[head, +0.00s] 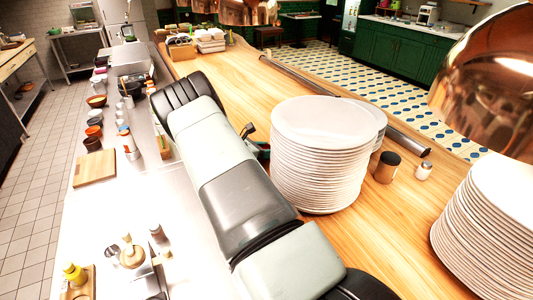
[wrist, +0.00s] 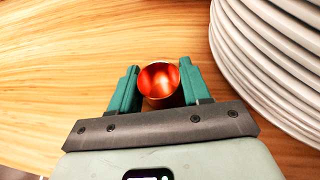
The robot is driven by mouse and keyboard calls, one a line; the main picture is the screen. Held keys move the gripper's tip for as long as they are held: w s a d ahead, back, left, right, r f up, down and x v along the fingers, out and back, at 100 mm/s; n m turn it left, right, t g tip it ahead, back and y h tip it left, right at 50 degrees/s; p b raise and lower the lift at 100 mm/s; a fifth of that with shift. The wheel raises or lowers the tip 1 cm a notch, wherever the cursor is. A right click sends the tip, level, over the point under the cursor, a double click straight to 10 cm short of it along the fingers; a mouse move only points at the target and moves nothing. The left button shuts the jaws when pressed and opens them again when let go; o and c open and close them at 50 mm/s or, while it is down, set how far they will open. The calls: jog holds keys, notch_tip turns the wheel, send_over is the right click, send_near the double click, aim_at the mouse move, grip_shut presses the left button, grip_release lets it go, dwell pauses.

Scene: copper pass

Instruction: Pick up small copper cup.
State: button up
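The small copper cup (wrist: 160,82) shows in the wrist view, seen from above into its shiny orange-red inside. My gripper (wrist: 160,80) has one teal finger on the left of the cup and one on the right. Both fingers are close against its sides, with no clear gap, and look shut on it. I cannot tell whether the cup rests on the wooden counter (wrist: 60,60) or is just clear of it. In the head view the cup is hidden behind my arm and the plates; only a bit of my gripper shows.
A tall stack of white plates (head: 315,160) stands right beside my gripper, also at the right of the wrist view (wrist: 275,60). A brown shaker (head: 387,167), a small white-bodied shaker (head: 424,172) and another plate stack (head: 485,225) are further right. A large copper lamp (head: 490,85) hangs above.

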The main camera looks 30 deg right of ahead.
jog(key=shift+c, duration=0.8)
